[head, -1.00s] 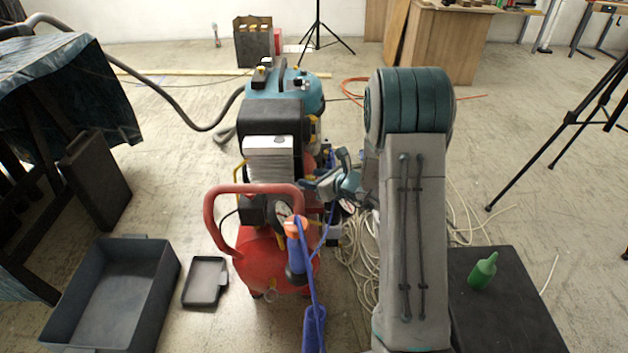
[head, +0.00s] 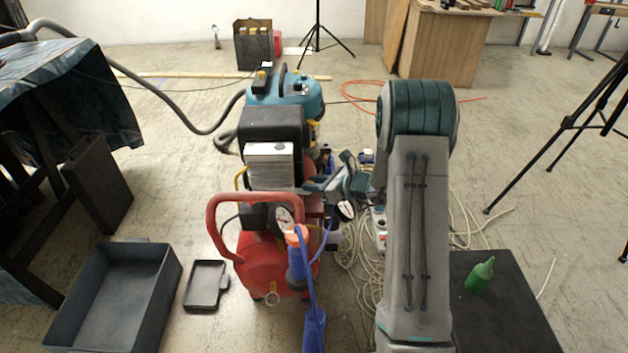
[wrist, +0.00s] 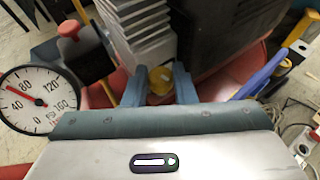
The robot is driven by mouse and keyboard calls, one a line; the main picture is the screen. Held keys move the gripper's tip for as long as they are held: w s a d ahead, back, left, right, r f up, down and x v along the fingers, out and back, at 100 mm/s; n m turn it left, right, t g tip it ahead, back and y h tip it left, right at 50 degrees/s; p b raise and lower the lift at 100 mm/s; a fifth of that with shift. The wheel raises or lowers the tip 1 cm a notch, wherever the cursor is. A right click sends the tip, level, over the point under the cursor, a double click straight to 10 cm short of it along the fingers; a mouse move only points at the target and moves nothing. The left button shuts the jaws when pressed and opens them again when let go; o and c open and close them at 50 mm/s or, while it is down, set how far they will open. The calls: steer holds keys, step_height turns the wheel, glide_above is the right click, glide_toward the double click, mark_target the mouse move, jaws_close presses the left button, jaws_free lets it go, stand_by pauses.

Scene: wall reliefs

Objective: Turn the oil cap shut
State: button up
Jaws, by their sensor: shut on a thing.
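The yellow oil cap (wrist: 159,80) shows in the wrist view, low on the compressor beside the finned grey cylinder (wrist: 143,25). My gripper (wrist: 160,88) has one blue-grey finger on each side of the cap and is shut on it. The cap's lower part is hidden behind the gripper body. In the head view my gripper (head: 318,189) reaches in from the right against the red compressor (head: 262,268); the cap cannot be made out there.
A pressure gauge (wrist: 38,98) and a red knob (wrist: 69,29) are left of my gripper. A blue hose (head: 306,275) hangs over the compressor's front. A green bottle (head: 480,275) lies tilted on a black box (head: 515,315). A grey bin (head: 110,300) stands at left.

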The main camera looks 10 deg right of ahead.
steer(key=shift+w+d+f+n+g+y+p, duration=0.1)
steer(key=shift+w+n+g+y+p, duration=0.25)
steer(key=shift+n+g, duration=2.15)
steer(key=shift+w+r+n+g+y+p, duration=0.1)
steer(key=shift+w+n+g+y+p, duration=0.3)
steer(key=shift+n+g, duration=2.1)
steer(key=shift+w+d+f+n+g+y+p, duration=0.1)
steer(key=shift+n+g+y+p, duration=0.3)
steer(key=shift+n+g, duration=2.05)
steer(key=shift+g+h, duration=0.25)
steer(key=shift+g, duration=0.4)
steer(key=o, duration=1)
